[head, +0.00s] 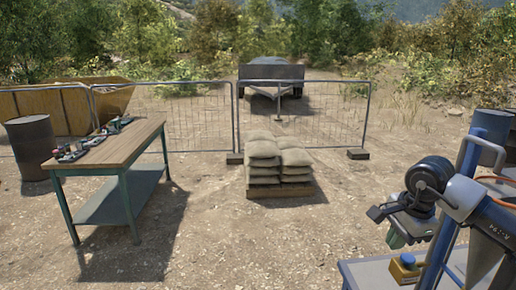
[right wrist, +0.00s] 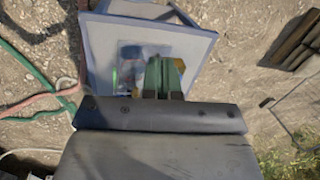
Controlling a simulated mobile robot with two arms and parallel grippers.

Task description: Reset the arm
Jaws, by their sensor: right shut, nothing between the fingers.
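My right arm comes in from the right edge in the head view, bent at a dark wrist joint. My right gripper (head: 394,240) points down over a blue-grey table (head: 362,275) at the lower right. In the right wrist view its green fingers (right wrist: 164,79) are together with nothing held. They are above the same light table (right wrist: 203,42), apart from it as far as I can tell. My left arm and gripper are not in view.
A yellow item (head: 404,266) is on the blue-grey table, close to my right arm. A wooden-topped workbench (head: 120,143) stands at left, stacked sandbags (head: 264,160) in the middle, and wire fencing (head: 195,125) behind. Hoses (right wrist: 45,70) lie on the ground. Open dirt lies between bench and table.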

